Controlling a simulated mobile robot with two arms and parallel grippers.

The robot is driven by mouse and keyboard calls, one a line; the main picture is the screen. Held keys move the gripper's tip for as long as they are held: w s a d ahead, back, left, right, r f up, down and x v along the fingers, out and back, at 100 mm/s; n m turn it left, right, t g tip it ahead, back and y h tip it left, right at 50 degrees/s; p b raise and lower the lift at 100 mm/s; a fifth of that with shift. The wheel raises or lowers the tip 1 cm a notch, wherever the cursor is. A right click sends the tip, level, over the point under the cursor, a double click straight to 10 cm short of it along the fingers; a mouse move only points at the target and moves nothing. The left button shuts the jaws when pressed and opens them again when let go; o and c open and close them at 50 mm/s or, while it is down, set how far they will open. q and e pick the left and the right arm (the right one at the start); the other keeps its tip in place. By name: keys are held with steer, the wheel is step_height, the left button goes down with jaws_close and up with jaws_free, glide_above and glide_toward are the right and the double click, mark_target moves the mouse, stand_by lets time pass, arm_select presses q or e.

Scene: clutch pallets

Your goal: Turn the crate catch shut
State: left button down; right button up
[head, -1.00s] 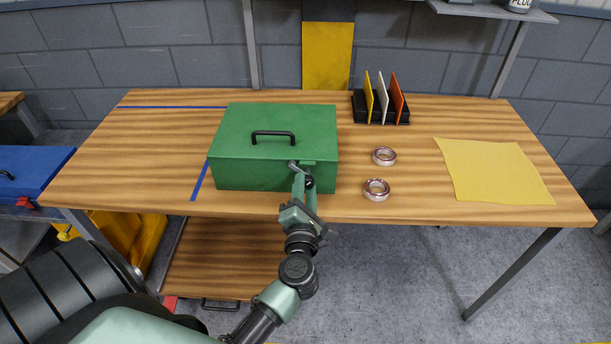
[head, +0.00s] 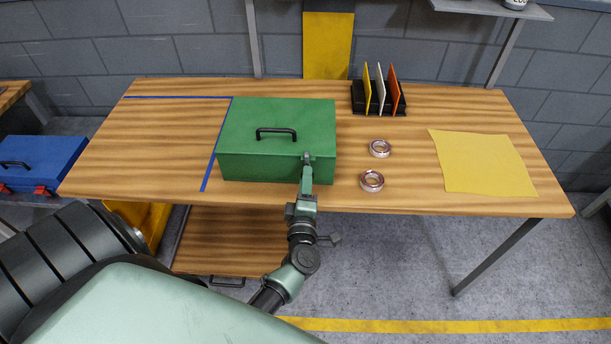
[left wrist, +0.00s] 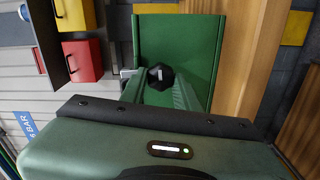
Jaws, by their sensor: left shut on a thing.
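The green crate (head: 255,165) stands on the wooden table, lid down, with a black handle (head: 276,133) on top. In the left wrist view the crate's green face (left wrist: 178,35) lies beyond the fingers, and a dark round knob of the catch (left wrist: 160,77) shows at the fingertips. My right gripper is not in view.
A yellow sheet (head: 482,163) lies at the right. Blue tape (head: 180,97) marks the table's left part. A blue case (head: 40,160) is at far left.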

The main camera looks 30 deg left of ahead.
arm_select(q)
steer(key=shift+f+m, duration=0.1)
steer(key=shift+m, duration=0.3)
steer(key=c, duration=1)
jaws_free()
steer(key=shift+c, duration=0.2)
steer(key=p+v, duration=0.1)
steer(key=v, duration=0.6)
steer(key=shift+s+d, duration=0.25)
steer(key=shift+s, duration=0.05)
